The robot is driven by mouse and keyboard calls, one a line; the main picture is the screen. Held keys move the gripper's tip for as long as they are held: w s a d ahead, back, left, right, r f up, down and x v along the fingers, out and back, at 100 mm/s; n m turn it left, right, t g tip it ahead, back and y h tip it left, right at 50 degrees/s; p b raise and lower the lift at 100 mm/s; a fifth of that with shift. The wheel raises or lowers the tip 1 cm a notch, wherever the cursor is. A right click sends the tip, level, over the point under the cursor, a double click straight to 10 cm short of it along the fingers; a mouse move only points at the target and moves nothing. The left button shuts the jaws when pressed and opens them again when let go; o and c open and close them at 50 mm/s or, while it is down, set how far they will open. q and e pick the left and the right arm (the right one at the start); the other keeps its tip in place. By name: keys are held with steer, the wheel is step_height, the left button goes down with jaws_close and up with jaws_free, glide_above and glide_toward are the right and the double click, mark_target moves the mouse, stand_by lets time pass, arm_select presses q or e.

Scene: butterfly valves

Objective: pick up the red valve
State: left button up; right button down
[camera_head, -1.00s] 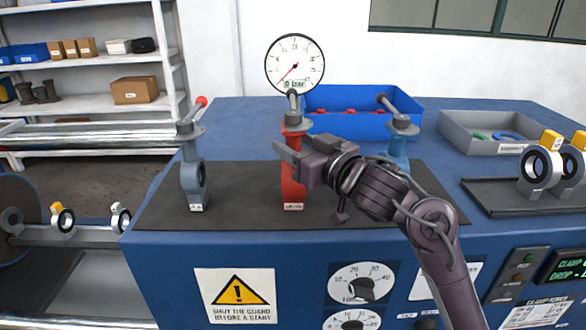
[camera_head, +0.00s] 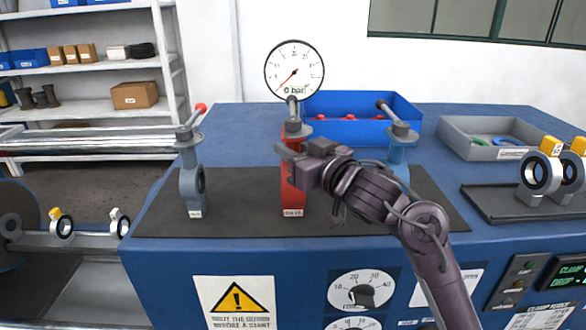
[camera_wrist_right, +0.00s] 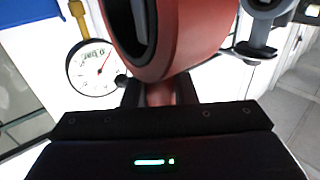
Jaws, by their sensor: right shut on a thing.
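The red valve (camera_head: 292,192) stands upright on the dark mat on the blue bench, in the middle of the head view, with a grey top and handle just below the gauge. My right gripper (camera_head: 292,158) is shut on the red valve's upper part, coming in from the right. In the right wrist view the red valve's round body (camera_wrist_right: 190,35) fills the top middle, and its neck runs down between the fingers (camera_wrist_right: 160,95). The gripper hides part of the valve in the head view. My left gripper is not in view.
A grey-blue valve (camera_head: 193,180) stands to the left and a blue valve (camera_head: 397,160) to the right, partly behind my arm. Behind are a pressure gauge (camera_head: 294,70) and a blue bin (camera_head: 365,130). A grey tray (camera_head: 470,148) is at the right.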

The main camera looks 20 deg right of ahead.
steer(key=shift+r, duration=0.3)
